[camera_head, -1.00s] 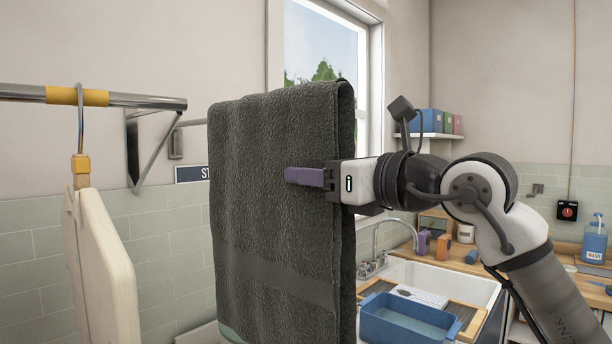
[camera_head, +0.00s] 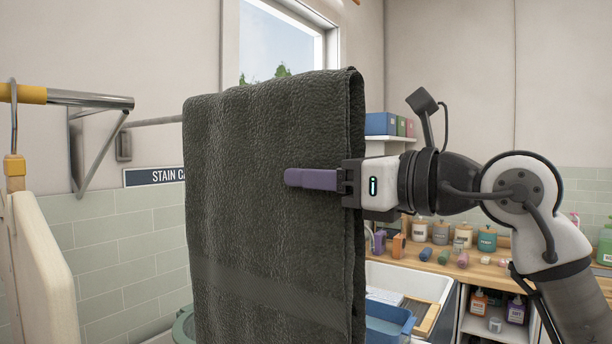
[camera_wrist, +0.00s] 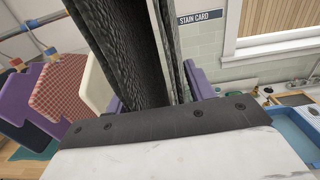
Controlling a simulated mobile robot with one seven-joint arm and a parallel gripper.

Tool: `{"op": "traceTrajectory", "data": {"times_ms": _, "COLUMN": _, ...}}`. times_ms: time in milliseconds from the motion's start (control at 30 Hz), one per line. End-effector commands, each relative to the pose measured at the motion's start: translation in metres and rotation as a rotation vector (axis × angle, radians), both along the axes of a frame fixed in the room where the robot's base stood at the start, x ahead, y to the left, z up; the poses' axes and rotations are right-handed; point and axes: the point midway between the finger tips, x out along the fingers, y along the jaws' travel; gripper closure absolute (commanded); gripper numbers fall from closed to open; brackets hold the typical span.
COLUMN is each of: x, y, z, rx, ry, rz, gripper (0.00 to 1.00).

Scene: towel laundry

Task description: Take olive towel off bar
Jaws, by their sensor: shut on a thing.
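The dark olive-grey towel (camera_head: 265,200) hangs folded over in the middle of the head view, its long sides vertical. My gripper (camera_head: 290,178) is shut on its right part, level, with one purple finger across the front face. The other finger is hidden behind the towel there. In the wrist view the towel (camera_wrist: 120,40) runs between both purple fingers (camera_wrist: 155,90). A thin metal bar (camera_head: 155,122) meets the towel's left edge a little below its top fold. The towel hides the rest of the bar, so I cannot tell whether it still bears the towel.
A thicker rail (camera_head: 90,99) with a pale hanging garment (camera_head: 40,270) stands at the left. A STAIN CARD sign (camera_head: 153,176) is on the tiled wall. A sink with a blue basin (camera_head: 388,322) and a counter with several jars lie behind my arm.

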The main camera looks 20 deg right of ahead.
Motion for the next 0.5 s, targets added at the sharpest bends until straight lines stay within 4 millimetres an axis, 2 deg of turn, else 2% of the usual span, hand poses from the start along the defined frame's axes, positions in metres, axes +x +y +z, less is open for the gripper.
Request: {"op": "traceTrajectory", "data": {"times_ms": 500, "x": -0.037, "y": -0.028, "z": 0.003, "rx": 0.004, "ry": -0.006, "rz": -0.002, "gripper": 1.0}}
